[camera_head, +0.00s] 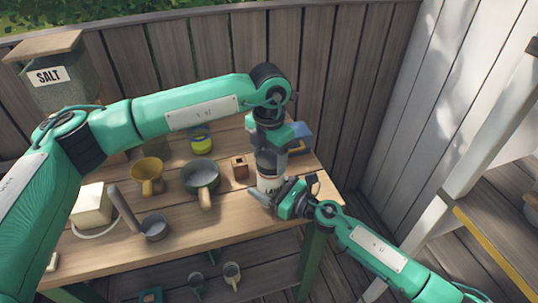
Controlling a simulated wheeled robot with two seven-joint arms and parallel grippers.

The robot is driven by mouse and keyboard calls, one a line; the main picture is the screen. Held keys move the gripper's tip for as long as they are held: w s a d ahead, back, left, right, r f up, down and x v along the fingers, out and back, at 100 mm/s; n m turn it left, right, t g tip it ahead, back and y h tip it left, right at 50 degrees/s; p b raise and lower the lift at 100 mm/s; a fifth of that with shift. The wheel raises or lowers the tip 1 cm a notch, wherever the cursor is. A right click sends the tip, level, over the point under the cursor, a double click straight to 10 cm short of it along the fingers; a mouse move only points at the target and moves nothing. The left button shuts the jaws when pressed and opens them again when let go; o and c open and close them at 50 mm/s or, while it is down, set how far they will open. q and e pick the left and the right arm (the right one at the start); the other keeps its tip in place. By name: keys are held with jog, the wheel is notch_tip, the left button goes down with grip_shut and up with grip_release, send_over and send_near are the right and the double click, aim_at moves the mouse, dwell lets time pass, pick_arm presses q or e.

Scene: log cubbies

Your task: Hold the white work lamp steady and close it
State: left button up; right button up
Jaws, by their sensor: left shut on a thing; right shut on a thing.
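My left gripper (270,163) comes down from above and is shut on the upper part of the lamp. My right gripper (273,194) reaches in from the right and is shut on its lower part. The fingertips are mostly hidden, and I cannot tell how far open or closed the lamp is.
Left of the lamp stand a small wooden block (240,167), a green pot (200,176), a yellow funnel-like cup (147,172), a grey ladle (153,226) and a cream box (91,208). A blue box (299,136) is behind it. The table's front middle (215,228) is clear.

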pick_arm(q)
jog(key=shift+f, duration=0.45)
